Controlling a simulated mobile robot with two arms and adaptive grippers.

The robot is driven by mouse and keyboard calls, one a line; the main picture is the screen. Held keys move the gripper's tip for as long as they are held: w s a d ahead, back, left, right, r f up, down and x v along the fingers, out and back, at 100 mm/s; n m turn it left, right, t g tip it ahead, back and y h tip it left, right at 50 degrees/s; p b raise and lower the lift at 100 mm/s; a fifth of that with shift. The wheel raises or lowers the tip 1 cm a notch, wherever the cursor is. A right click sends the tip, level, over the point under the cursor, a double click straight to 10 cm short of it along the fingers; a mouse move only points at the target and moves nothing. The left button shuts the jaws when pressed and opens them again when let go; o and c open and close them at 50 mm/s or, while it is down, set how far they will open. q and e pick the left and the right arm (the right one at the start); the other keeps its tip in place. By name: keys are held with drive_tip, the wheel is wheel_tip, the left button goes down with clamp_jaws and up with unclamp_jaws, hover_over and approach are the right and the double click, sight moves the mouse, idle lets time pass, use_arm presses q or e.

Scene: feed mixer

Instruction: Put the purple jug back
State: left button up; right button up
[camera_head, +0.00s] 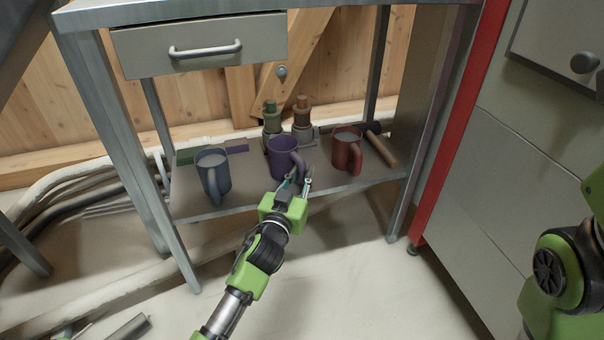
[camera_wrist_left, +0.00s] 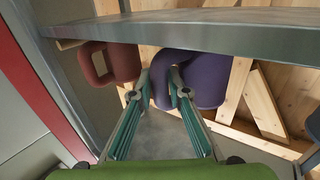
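The purple jug (camera_head: 282,156) stands upright on the low shelf (camera_head: 240,205), between the blue-grey jug (camera_head: 213,172) and the red jug (camera_head: 346,152). Its handle points toward the front right. My left gripper (camera_head: 299,181) reaches in over the shelf's front edge, with its fingers apart on either side of that handle. In the left wrist view, the purple jug (camera_wrist_left: 207,80) appears upside down. There the handle lies between the fingertips of my left gripper (camera_wrist_left: 162,78), and the red jug (camera_wrist_left: 118,62) is beside it. My right gripper is not in view.
A hammer (camera_head: 380,145) lies at the shelf's right. A drawer (camera_head: 200,45) is above. Table legs and a red-edged cabinet (camera_head: 490,150) bound the sides.

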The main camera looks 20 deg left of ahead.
use_arm(q)
drive_tip(key=shift+o, duration=0.8)
